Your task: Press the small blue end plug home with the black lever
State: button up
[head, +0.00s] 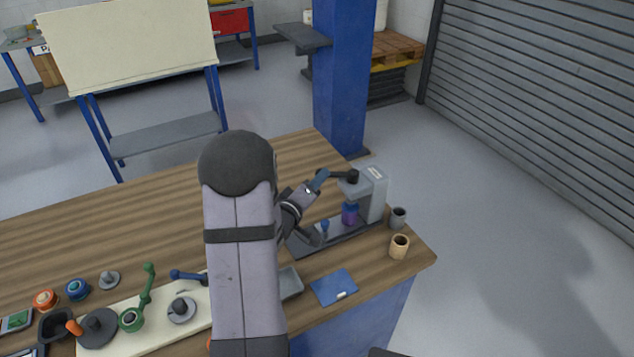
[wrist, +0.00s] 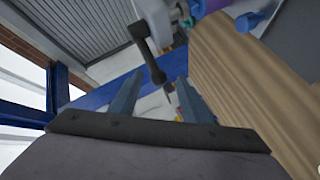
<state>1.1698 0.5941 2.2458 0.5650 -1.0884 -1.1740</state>
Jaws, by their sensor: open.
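The black lever (head: 342,175) sticks out from the top of a grey press (head: 374,193). It also shows in the wrist view (wrist: 149,62), its thin end pointing down between my fingers. My gripper (head: 321,178) is open at the lever's free end, with a finger on each side; whether either finger touches it I cannot tell. A purple roller (head: 349,217) stands upright under the press head, with a blue part (head: 350,206) at its top, perhaps the small blue end plug. How deep that part sits is too small to tell.
A small blue peg (head: 325,226) stands on the press's dark base. A grey cup (head: 398,217) and a tan cup (head: 399,246) stand close on the right, near the table edge. A blue card (head: 334,287) lies in front. My arm covers the table's middle.

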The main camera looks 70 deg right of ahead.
jog(key=shift+c, duration=0.3)
jog(key=shift+w+r, duration=0.1)
jog(key=shift+r, duration=0.05)
jog(key=c, duration=0.6)
jog(key=shift+w+d+r+h, duration=0.45)
jog(key=shift+w+r, duration=0.25)
jog(key=shift+w, duration=0.2)
grip_shut()
jog(key=w+d+r+m+g+b, duration=0.2)
jog(key=w+d+g+b, duration=0.3)
jog(key=w+g+b, duration=0.35)
jog(key=a+f+g+y+b, duration=0.1)
jog(key=w+a+f+m+g+y+b, duration=0.1)
jog(key=b, duration=0.1)
jog(key=a+f+g+y+b, duration=0.1)
jog(key=a, duration=0.1)
jog(key=shift+w+f, duration=0.35)
